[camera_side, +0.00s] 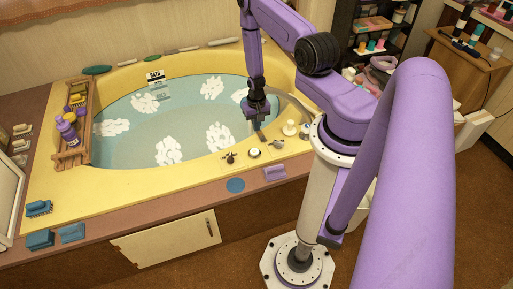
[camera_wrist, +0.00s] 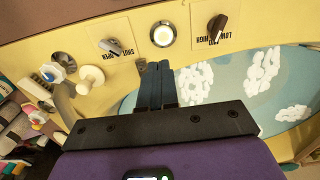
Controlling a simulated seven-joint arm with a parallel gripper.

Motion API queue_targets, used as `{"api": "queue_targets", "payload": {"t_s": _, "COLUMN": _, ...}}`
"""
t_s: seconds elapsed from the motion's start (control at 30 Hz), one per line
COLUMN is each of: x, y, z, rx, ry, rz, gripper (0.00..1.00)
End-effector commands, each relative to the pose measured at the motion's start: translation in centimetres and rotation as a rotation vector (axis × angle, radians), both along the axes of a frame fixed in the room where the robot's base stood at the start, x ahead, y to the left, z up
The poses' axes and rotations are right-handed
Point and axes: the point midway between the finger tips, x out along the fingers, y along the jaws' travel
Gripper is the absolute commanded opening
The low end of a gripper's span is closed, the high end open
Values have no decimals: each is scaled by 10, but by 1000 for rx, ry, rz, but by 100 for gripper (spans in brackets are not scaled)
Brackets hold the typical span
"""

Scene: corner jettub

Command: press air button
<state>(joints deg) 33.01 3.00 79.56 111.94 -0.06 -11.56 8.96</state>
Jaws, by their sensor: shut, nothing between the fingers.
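The air button looks to be the round silver-rimmed button with a pale centre on the yellow tub rim; it shows in the wrist view (camera_wrist: 162,34) and in the side view (camera_side: 253,152). My gripper (camera_side: 261,136) points down over the tub's inner edge, on the water side of the button. In the wrist view my gripper (camera_wrist: 154,64) has its two dark blue fingers together and empty. The fingertips appear just short of the button in the picture; their height over the rim is hard to tell.
The LOW/HIGH knob (camera_wrist: 217,27) and the SHUT/OPEN knob (camera_wrist: 112,46) flank the button. A cream knob (camera_wrist: 90,78), a blue-topped tap handle (camera_wrist: 52,72) and a curved metal spout (camera_side: 292,101) stand close by. A wooden caddy (camera_side: 72,156) with bottles spans the tub's left end.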

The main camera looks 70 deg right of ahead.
Motion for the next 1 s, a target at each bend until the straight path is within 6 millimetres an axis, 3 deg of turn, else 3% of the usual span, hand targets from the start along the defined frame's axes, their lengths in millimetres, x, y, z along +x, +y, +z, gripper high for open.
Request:
{"api": "queue_targets", "payload": {"t_s": 0.7, "x": -1, "y": 1, "z": -99, "rx": 1, "ry": 2, "rz": -2, "gripper": 0}}
{"api": "queue_targets", "payload": {"t_s": 1.0, "x": -1, "y": 0, "z": -129, "rx": 1, "ry": 1, "rz": -1, "gripper": 0}}
